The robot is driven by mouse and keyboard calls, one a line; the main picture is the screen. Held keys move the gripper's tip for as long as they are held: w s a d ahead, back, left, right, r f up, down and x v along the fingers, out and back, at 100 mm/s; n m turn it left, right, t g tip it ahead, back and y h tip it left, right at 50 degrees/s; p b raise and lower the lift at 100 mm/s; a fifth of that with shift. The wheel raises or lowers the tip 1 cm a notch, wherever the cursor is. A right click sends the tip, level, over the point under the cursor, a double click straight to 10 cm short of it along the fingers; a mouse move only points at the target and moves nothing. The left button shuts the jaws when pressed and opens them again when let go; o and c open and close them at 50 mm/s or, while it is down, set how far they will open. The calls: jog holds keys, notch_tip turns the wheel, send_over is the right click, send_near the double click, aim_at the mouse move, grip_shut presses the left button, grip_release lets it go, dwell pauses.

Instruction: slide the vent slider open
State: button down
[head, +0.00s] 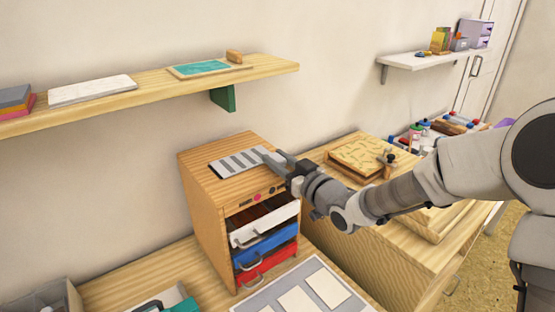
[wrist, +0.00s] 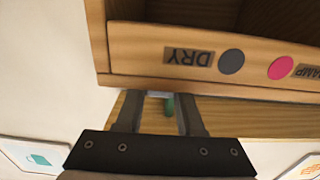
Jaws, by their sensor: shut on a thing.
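The vent slider (head: 238,163) is a grey slatted panel lying on top of the wooden cabinet (head: 205,205). My gripper (head: 277,160) reaches in from the right at the panel's right end, and its tips meet it there. In the wrist view, my gripper (wrist: 159,100) has its two fingers some way apart at the cabinet's top edge, with a pale strip between the tips. The gripper is shut on the slider's part there, which the fingers mostly hide. I cannot tell how far the slider is moved.
The cabinet front has a DRY label (wrist: 188,58), coloured dots and white (head: 265,225), blue (head: 266,242) and red (head: 266,264) drawers. A wall shelf (head: 160,82) with a green bracket (head: 223,98) is above. A wooden box (head: 358,157) stands on the right table.

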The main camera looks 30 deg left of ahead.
aim_at(263, 172)
jog(key=s, duration=0.1)
jog(key=s+a+b, duration=0.1)
jog(key=s+b, duration=0.1)
jog(key=shift+s+a+f, duration=0.1)
jog(key=shift+s+a, duration=0.05)
jog(key=shift+a, duration=0.2)
jog(key=shift+s+a, duration=0.1)
jog(key=shift+s, duration=0.1)
jog(key=c, duration=0.5)
grip_release()
jog(key=v, duration=1.7)
jog(key=shift+s+d+p, duration=0.1)
jog(key=shift+d+p, duration=0.15)
jog(key=shift+p, duration=0.1)
